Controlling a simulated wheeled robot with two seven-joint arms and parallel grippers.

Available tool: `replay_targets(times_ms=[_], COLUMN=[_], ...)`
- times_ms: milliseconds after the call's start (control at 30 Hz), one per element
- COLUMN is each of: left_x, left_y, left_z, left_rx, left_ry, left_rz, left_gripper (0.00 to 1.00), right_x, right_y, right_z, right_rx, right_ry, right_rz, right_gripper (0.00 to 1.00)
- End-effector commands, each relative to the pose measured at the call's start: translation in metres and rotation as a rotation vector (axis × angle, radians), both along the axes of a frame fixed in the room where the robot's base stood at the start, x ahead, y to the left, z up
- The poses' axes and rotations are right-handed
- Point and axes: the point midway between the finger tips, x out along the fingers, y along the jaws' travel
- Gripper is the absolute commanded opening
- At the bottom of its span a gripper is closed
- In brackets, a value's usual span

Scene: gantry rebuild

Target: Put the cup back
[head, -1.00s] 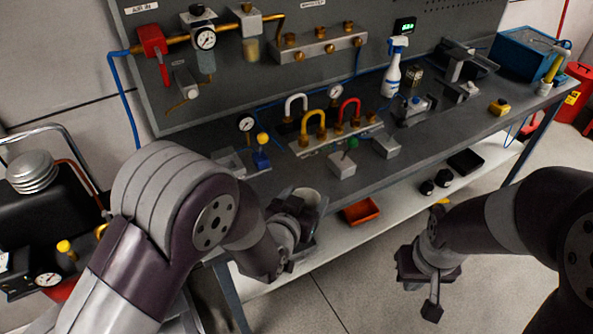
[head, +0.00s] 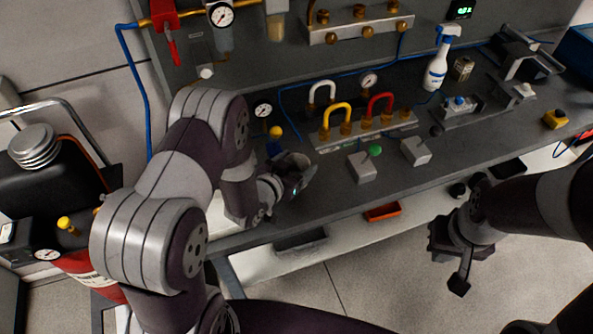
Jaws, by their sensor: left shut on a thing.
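My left gripper (head: 287,183) is over the front left part of the workbench (head: 330,193). It is shut on a dark grey cup (head: 294,161), whose round rim faces up. The wrist hides much of the cup, and I cannot tell whether its base touches the bench. My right gripper (head: 456,262) hangs in front of the bench on the right, away from the cup and over the floor. Its finger gap is not clear.
A blue valve with a yellow knob (head: 275,142) stands close behind the cup. A manifold with yellow (head: 337,112) and red hoses lies right of it, with a green-knobbed block (head: 363,167) in front. A spray bottle (head: 437,65) stands farther back. An orange bin (head: 382,212) sits below.

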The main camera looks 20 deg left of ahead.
Motion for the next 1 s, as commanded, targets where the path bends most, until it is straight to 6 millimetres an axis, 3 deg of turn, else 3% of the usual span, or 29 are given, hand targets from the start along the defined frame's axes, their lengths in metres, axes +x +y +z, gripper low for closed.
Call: replay_targets(times_ms=[167,533,567,600,633,1000], left_x=[-0.002,-0.001,-0.001,-0.001,-0.001,-0.005], left_y=[0.0,0.0,0.0,0.0,0.0,0.001], left_z=[-0.032,-0.039,-0.038,-0.038,-0.038,-0.034], left_rx=[-0.001,0.0,0.0,0.0,0.001,0.001], left_ry=[0.007,0.002,0.002,0.002,0.003,0.002], left_rz=[-0.001,-0.001,-0.001,-0.001,-0.001,0.0], left_gripper=[0.43,0.43,0.79,0.92,0.98,0.98], right_x=[0.0,0.0,0.0,0.0,0.0,0.0], right_y=[0.0,0.0,0.0,0.0,0.0,0.0], right_z=[0.004,0.0,0.001,0.001,0.002,0.003], right_rx=[0.0,0.0,0.0,0.0,0.0,0.0], right_ry=[0.0,0.0,0.0,0.0,0.0,-0.001], right_rz=[0.0,0.0,0.0,0.0,0.0,0.0], right_gripper=[0.0,0.0,0.0,0.0,0.0,0.0])
